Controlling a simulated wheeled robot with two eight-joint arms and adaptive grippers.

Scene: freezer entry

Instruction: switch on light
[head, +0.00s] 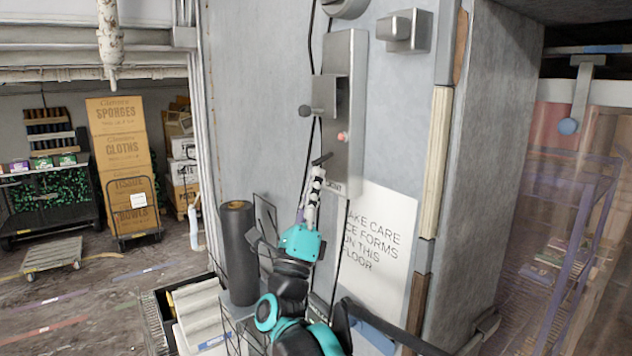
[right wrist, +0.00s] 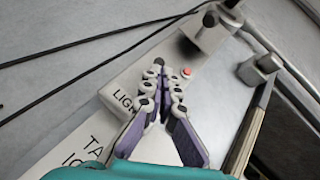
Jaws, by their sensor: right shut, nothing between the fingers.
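A grey metal switch box (head: 352,120) is mounted upright on the wall. It carries a lever with a dark round knob (head: 305,111) and a red button (head: 342,137). A label reading "LIGHT" is partly visible near its lower end in the right wrist view (right wrist: 122,101), where the red button (right wrist: 186,72) also shows. My right gripper (head: 317,172) is shut and empty, in front of the box's lower part, below the red button. In the right wrist view its fingertips (right wrist: 165,78) cover part of the box; contact cannot be told. My left gripper is out of view.
A paper sign (head: 375,245) hangs below the box. Dark cables run down the wall. A smaller grey box (head: 405,31) is at upper right; a doorway opens right.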

